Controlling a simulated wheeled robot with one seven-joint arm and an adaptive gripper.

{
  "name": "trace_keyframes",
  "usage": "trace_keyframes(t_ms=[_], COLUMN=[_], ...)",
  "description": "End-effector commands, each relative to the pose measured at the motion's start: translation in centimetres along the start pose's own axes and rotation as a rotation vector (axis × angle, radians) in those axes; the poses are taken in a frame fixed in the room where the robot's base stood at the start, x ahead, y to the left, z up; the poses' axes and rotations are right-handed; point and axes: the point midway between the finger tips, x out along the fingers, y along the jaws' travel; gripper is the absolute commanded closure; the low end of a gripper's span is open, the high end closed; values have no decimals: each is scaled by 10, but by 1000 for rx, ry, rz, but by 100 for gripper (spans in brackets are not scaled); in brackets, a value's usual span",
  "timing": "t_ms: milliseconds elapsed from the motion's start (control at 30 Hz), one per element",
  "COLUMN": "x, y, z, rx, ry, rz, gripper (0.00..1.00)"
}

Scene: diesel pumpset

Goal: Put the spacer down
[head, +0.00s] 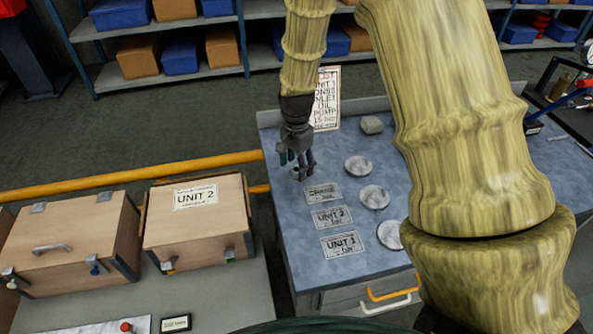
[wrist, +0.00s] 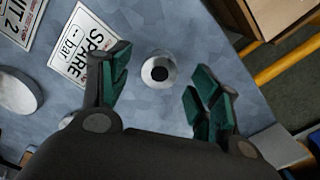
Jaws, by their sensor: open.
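The spacer (wrist: 158,70), a small pale round piece with a dark central hole, stands on the blue-grey bench top (wrist: 160,25) in the wrist view. My gripper (wrist: 160,78) is open, with its green-padded fingers on either side of the spacer and visible gaps to it. The spacer is near the SPARE label (wrist: 83,48). In the head view my gripper (head: 300,168) points down low over the bench, left of the SPARE label (head: 323,193). I cannot make out the spacer there.
UNIT 2 (head: 331,217) and UNIT 1 (head: 342,245) labels lie nearer the front. Several pale round discs, including one by SPARE (head: 358,166), sit to their right. An upright sign (head: 326,98) stands behind my gripper. A wooden UNIT 2 box (head: 196,220) and yellow rail (head: 130,176) are left.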

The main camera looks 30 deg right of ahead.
Motion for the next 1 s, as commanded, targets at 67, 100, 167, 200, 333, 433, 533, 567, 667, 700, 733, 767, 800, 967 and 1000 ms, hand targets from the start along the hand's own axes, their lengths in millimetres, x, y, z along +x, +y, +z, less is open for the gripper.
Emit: trace_keyframes(t_ms=[67, 100, 167, 200, 333, 433, 533, 567, 667, 700, 733, 767, 800, 967, 1000], x=[8, 12, 15, 17, 20, 20, 20, 20, 20, 20, 20, 20, 20, 20, 20], y=[0, 0, 0, 0, 0, 0, 0, 0, 0, 0, 0, 0, 0, 0, 0], z=[0, 0, 0, 0, 0, 0, 0, 0, 0, 0, 0, 0, 0, 0, 0], rx=[1, 2, 2, 2, 2, 2, 2, 2, 2, 2, 2, 2, 2, 2, 2], ry=[-1, -2, -1, -1, -1, 0, 0, 0, 0, 0, 0, 0, 0, 0, 0], rz=[1, 1, 0, -1, -2, -2, -2, -2, -1, -1, -1, -1, -1, -2, -2], gripper=[38, 38, 38, 38, 38, 38, 41, 47, 65, 72, 78, 83, 90, 100, 100])
